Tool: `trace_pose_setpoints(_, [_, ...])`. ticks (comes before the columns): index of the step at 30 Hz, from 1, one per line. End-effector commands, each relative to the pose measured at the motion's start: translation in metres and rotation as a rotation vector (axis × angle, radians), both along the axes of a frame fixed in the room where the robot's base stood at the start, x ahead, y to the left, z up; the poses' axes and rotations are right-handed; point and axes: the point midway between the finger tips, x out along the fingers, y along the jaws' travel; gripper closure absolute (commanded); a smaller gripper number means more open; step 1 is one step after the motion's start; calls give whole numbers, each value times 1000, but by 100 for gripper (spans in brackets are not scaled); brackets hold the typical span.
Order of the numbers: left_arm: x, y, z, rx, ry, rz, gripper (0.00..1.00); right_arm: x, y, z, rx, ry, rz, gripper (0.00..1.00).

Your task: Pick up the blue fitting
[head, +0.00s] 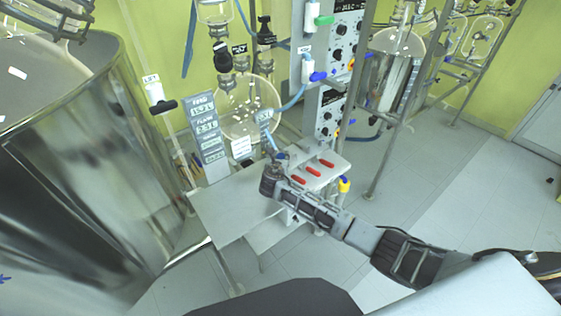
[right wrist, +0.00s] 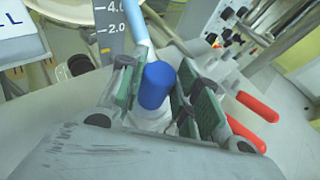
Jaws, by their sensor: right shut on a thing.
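The blue fitting (right wrist: 157,86) is a short blue cylinder on a pale base, between the fingers of my right gripper in the right wrist view. My right gripper (right wrist: 160,95) is shut on it, with a green-padded finger on each side. In the head view my right gripper (head: 279,160) is over the back right of the small white table, and the fitting is too small to make out clearly there. A light-blue tube (right wrist: 140,30) runs up behind the fitting. My left gripper is not in view.
A white table (head: 235,207) stands below my right gripper. Red handles (head: 313,173) lie on a grey plate close to its right. A large steel vessel (head: 75,165) fills the left. Control boxes (head: 333,75) and glassware (head: 250,108) stand behind. Floor at right is open.

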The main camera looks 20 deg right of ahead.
Motion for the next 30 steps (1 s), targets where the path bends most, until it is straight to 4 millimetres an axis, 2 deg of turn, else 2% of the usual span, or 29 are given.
trace_pose_setpoints(1, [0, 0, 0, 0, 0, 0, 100, 0, 0, -1, -1, 1, -1, 89])
trace_pose_setpoints(4, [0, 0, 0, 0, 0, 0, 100, 0, -1, -1, -1, 2, -1, 100])
trace_pose_setpoints(18, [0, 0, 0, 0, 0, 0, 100, 0, -1, 3, -1, 1, -1, 100])
trace_pose_setpoints(23, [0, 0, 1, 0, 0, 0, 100, 1, -1, 15, 0, -2, -1, 100])
trace_pose_setpoints(30, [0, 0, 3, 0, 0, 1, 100, 0, -1, 47, 0, -3, 0, 100])
